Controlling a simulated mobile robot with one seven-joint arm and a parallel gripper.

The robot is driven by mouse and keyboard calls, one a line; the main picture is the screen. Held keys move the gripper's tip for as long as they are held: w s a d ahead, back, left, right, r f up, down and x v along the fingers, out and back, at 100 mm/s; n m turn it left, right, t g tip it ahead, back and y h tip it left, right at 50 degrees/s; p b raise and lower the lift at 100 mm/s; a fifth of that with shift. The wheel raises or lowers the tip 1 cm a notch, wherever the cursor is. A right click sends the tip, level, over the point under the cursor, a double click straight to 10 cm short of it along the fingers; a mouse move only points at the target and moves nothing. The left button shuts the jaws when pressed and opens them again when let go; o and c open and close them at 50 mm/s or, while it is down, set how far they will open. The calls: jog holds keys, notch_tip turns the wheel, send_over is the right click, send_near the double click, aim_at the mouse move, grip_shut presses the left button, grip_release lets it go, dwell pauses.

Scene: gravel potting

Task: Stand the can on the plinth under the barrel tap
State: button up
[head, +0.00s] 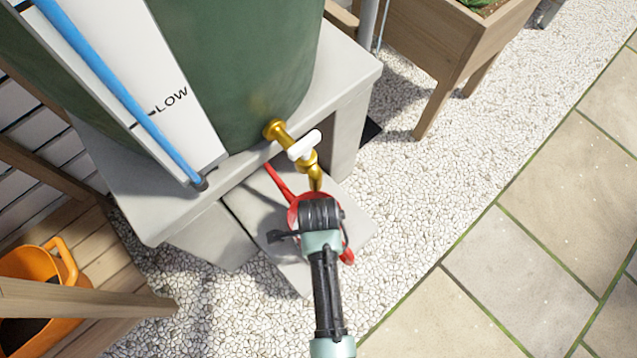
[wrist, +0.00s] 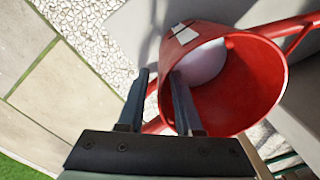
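The can (wrist: 235,100) is red, with a wide open mouth, a pale label and a spout. In the wrist view I look into it and see a pale round patch inside. In the head view the can (head: 294,212) is partly hidden by my gripper, below the outlet of the brass barrel tap (head: 312,170) with its white lever. The can is over the grey plinth (head: 270,238); I cannot tell whether its base touches. My gripper (wrist: 160,85) has its fingers apart at the can's near side, with a red strip between them; whether they grip is unclear.
The green barrel (head: 240,60) stands on a grey stand (head: 150,205) behind the plinth. A wooden planter (head: 440,45) is at upper right. An orange tub (head: 65,265) and wooden rail are at lower left. Gravel (head: 430,175) and paving (head: 520,270) lie open to the right.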

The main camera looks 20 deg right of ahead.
notch_tip(320, 180, up, 10)
jog(key=p, duration=0.5)
jog(key=shift+r, duration=0.25)
jog(key=shift+s, duration=0.15)
